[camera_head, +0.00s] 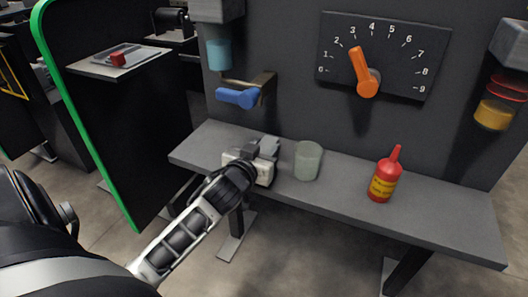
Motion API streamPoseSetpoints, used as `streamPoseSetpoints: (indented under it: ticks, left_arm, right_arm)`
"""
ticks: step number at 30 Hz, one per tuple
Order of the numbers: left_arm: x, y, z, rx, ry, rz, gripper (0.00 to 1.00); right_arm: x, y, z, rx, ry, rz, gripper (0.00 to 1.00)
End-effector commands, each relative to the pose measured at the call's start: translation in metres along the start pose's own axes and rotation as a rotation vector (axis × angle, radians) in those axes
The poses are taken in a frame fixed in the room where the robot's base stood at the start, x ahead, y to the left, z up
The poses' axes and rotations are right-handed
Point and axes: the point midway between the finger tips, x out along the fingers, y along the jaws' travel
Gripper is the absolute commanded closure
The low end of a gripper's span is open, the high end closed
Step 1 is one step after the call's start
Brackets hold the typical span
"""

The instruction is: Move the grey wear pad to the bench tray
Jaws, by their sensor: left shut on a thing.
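My left gripper (264,149) reaches over the left part of the grey bench (440,216). It is shut on a small grey piece, which looks like the grey wear pad; the jaws and hand hide much of it. I cannot tell whether the piece touches the bench top. No separate tray stands out on the bench, and I cannot tell which surface is the bench tray. My right gripper is not in view.
A translucent cup (308,162) stands just right of my left gripper. A red bottle (384,180) stands further right. Behind are a dial with an orange pointer (363,72) and a blue lever (238,97). A green-edged panel (72,120) stands left. Bench between cup and bottle is clear.

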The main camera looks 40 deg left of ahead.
Motion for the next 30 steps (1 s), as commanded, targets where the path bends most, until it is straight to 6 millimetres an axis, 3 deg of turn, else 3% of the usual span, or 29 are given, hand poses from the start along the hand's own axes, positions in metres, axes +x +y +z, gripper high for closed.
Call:
streamPoseSetpoints:
  ticks: [9, 10, 12, 23, 30]
  left_arm:
    - [0.0, 0.0, 0.002, -0.001, 0.001, 0.0, 0.91]
    - [0.0, 0.0, 0.002, -0.001, 0.0, 0.0, 0.58]
    - [0.0, 0.0, 0.002, -0.001, 0.0, 0.0, 0.42]
    - [-0.003, 0.0, -0.003, -0.001, 0.001, 0.001, 0.42]
    - [-0.045, 0.001, -0.001, -0.005, -0.004, 0.001, 0.42]
  right_arm:
    - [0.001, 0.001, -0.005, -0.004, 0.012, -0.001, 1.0]
    - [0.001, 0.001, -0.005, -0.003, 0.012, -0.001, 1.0]
    - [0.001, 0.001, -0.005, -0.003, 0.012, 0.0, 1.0]
    - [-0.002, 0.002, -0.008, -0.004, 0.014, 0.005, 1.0]
    - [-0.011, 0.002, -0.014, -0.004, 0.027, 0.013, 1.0]
